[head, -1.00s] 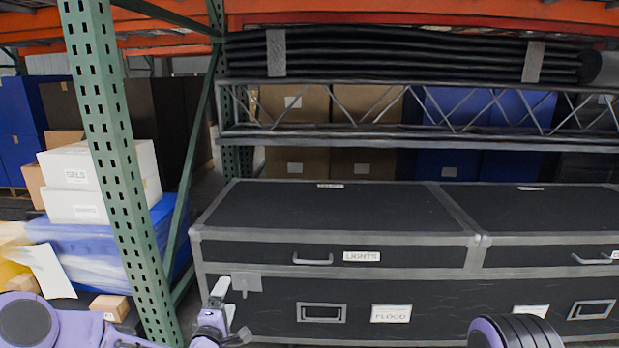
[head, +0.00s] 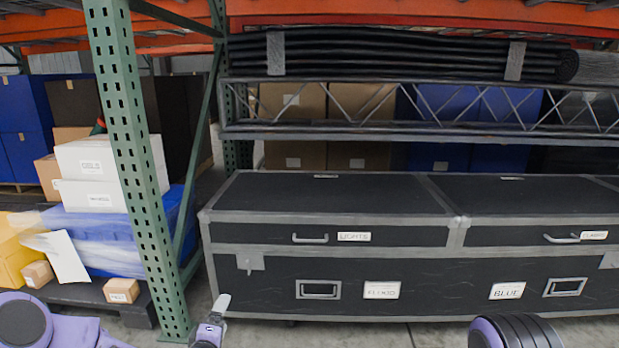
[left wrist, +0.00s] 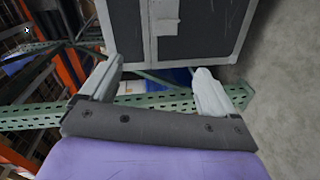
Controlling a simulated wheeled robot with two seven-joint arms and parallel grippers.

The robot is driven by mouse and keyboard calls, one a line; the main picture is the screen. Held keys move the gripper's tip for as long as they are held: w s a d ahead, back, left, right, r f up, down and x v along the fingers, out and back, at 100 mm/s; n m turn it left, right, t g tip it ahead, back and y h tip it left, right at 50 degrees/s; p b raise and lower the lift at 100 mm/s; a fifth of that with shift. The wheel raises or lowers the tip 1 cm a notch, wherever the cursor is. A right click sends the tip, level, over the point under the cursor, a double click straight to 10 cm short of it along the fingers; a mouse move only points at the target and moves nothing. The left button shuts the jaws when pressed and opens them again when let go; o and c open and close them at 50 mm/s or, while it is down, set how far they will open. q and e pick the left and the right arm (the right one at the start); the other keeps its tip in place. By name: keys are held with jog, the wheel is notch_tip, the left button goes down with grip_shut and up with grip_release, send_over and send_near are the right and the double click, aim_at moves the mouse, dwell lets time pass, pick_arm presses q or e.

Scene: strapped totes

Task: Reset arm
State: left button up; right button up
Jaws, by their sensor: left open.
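My left gripper (head: 221,305) shows at the bottom of the head view, in front of the lower left corner of the black flight case (head: 342,196). In the left wrist view my left gripper (left wrist: 160,88) has its two pale fingers spread wide with nothing between them. The case's grey-edged end (left wrist: 178,30) lies beyond the fingertips there. Only a purple and black part of my right arm (head: 515,332) shows at the bottom right of the head view. My right gripper is out of view.
A green rack post (head: 130,165) stands left of the case. White boxes (head: 98,165), a blue wrapped load (head: 110,238) and a small carton (head: 121,290) are left of it. A metal truss (head: 420,130) runs above the case. Bare floor shows below the case.

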pick_arm(q)
jog(key=s+d+f+m+g+b, duration=0.15)
jog(key=s+f+m+g, duration=0.3)
jog(key=s+f, duration=0.8)
jog(key=s+a+f+m+g+y+b, duration=0.1)
jog(key=s+a+f+m+g+b, duration=0.15)
jog(key=s+f, duration=0.6)
jog(key=s+a+f+m+g+y+b, duration=0.1)
jog(key=s+a+f+g+b, duration=0.25)
jog(key=s, duration=0.95)
jog(key=s+a+f+m+g+y+b, duration=0.1)
jog(key=s+a+f+g+b, duration=0.3)
jog(key=s, duration=0.6)
pick_arm(e)
notch_tip(320, 180, down, 10)
jog(key=f, duration=0.1)
pick_arm(q)
notch_tip(320, 180, up, 37)
jog(key=w+d+t+y+p, duration=0.1)
jog(key=p, duration=3.8)
pick_arm(e)
notch_tip(320, 180, up, 39)
jog(key=shift+d+f, duration=0.15)
